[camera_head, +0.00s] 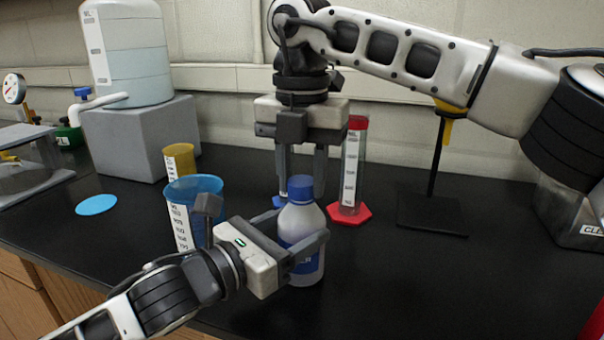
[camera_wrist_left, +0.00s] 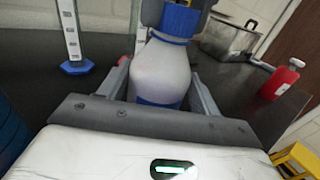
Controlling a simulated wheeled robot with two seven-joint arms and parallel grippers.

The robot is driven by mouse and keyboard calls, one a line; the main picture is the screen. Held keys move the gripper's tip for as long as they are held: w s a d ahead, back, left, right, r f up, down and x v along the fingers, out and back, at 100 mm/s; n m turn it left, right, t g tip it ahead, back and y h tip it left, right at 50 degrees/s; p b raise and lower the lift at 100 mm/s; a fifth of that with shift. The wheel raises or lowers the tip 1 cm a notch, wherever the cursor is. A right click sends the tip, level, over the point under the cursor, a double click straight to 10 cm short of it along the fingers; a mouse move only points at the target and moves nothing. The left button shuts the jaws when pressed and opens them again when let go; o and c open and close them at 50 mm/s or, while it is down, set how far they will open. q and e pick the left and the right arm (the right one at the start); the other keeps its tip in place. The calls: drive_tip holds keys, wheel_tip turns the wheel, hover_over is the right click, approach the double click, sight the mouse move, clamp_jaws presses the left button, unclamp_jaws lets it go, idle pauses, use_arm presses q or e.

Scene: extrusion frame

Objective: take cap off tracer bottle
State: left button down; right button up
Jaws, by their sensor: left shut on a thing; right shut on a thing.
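The tracer bottle (camera_head: 302,222) is a translucent white bottle with a blue label, upright over the black bench. It also shows in the left wrist view (camera_wrist_left: 160,72). Its blue cap (camera_head: 300,185) sits at the top of the neck and shows at the top edge of the left wrist view (camera_wrist_left: 180,20). My left gripper (camera_head: 301,226) is shut on the bottle's body, one finger on each side. My right gripper (camera_head: 301,182) points straight down from above, with its fingers shut on the cap. I cannot tell whether the cap is loosened.
A blue beaker (camera_head: 193,190) stands close left of the bottle, behind my left wrist. A red-based graduated cylinder (camera_head: 351,170) stands behind right, near a black stand (camera_head: 432,212). A yellow cup (camera_head: 180,160) and blue disc (camera_head: 96,205) are left.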

drive_tip(key=n, duration=1.5)
drive_tip(key=shift+a, duration=0.1)
drive_tip(key=n, duration=1)
drive_tip(key=shift+r, duration=0.1)
drive_tip(key=n, duration=1.5)
drive_tip(key=shift+n, duration=0.4)
drive_tip(key=shift+r, duration=0.1)
